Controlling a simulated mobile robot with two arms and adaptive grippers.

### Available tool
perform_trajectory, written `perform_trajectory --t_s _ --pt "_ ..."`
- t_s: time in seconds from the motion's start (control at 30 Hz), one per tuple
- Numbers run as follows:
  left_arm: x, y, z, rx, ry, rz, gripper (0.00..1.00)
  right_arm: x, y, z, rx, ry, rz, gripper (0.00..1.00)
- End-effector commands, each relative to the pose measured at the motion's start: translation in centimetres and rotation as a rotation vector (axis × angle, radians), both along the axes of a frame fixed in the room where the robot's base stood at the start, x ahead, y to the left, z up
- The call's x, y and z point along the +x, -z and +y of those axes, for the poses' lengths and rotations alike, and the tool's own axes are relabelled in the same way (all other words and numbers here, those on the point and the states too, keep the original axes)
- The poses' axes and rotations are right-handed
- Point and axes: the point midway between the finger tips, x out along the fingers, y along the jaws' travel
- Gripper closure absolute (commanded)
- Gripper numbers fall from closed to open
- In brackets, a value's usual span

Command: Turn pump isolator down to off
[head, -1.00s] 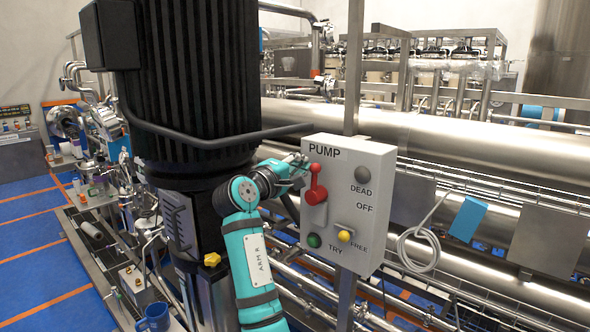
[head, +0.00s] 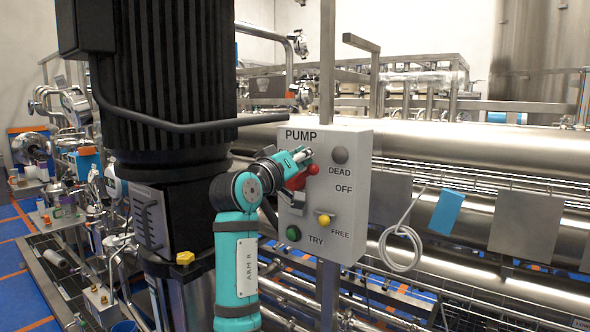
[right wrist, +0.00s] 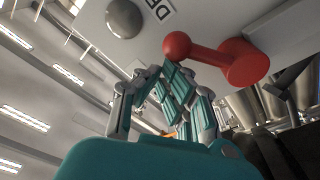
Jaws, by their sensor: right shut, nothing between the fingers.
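The pump isolator is a red lever on a grey box (head: 350,215) marked PUMP. Its round hub (head: 296,181) is partly hidden by my right gripper, and its knob (head: 313,170) points up and to the right of the hub. My right gripper (head: 305,156) is shut and empty, just above the lever. In the right wrist view its closed fingers (right wrist: 168,75) lie close to the knob (right wrist: 177,45); I cannot tell whether they touch it. The hub also shows there (right wrist: 243,62). The word OFF stands on the box to the right. My left gripper is not in view.
The box also carries a grey lamp (head: 340,155), a yellow button (head: 323,220) and a green button (head: 293,233). A coiled white cable (head: 400,248) hangs right of it. A steel post (head: 327,60) and large pipes (head: 440,140) stand behind.

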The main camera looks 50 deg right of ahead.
Motion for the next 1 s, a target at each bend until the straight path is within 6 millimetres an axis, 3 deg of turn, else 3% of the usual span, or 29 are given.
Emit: perform_trajectory --t_s 0.03,0.1,0.4,0.57,1.0 --pt "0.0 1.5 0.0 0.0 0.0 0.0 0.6 -0.4 1.0 0.0 0.005 0.0 -0.046 1.0" --pt "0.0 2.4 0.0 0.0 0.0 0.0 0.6 -0.8 1.3 0.0 0.011 0.0 -0.111 1.0" --pt "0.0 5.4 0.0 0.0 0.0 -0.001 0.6 -2.2 2.7 -0.2 0.032 -0.001 -0.362 1.0" --pt "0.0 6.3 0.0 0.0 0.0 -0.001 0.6 -2.6 3.2 -0.2 0.041 -0.001 -0.46 1.0" --pt "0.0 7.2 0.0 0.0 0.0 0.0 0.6 -3.0 3.9 -0.2 0.039 -0.001 -0.452 1.0"
